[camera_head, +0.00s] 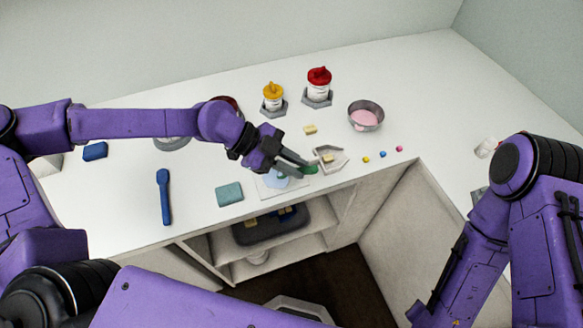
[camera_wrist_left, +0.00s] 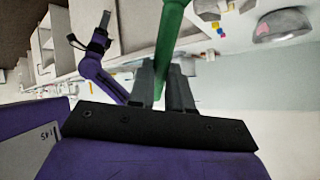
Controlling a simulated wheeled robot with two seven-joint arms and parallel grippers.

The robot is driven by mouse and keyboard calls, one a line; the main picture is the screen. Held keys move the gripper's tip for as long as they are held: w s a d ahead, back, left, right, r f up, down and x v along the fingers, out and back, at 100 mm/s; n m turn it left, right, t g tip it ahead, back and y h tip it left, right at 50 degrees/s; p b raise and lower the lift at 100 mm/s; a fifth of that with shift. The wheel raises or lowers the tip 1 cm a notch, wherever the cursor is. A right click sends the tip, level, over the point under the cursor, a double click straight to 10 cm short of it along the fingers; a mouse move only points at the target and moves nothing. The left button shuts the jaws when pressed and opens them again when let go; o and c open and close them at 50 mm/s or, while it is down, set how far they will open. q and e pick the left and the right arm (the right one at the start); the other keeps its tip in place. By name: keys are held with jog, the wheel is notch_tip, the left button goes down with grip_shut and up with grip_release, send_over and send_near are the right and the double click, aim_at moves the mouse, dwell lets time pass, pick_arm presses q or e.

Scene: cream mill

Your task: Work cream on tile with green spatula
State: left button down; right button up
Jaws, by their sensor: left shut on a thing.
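My left gripper (camera_head: 290,167) is shut on the green spatula (camera_head: 311,169) just above the worktop. In the left wrist view the spatula's green handle (camera_wrist_left: 172,40) rises between the fingers (camera_wrist_left: 165,85). The pale tile (camera_head: 268,192) lies below the gripper near the counter's front edge, with a light blue patch of cream (camera_head: 274,181) on it. The gripper partly hides both, and I cannot tell whether the spatula touches the cream. My right arm stands at the right; its gripper seems to show small in the left wrist view (camera_wrist_left: 96,38), its opening unclear.
A hexagonal tray (camera_head: 329,158) stands right of the tile. Behind are yellow-topped (camera_head: 273,97) and red-topped (camera_head: 318,84) jars and a bowl of pink cream (camera_head: 366,115). A teal block (camera_head: 229,195) and blue spatula (camera_head: 164,196) lie left. Shelves open below the front edge.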

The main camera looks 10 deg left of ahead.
pick_arm(q)
notch_tip(320, 180, up, 6)
jog(key=p, duration=0.5)
jog(key=shift+r+p, duration=0.1)
jog(key=shift+p, duration=0.25)
dwell(0.6)
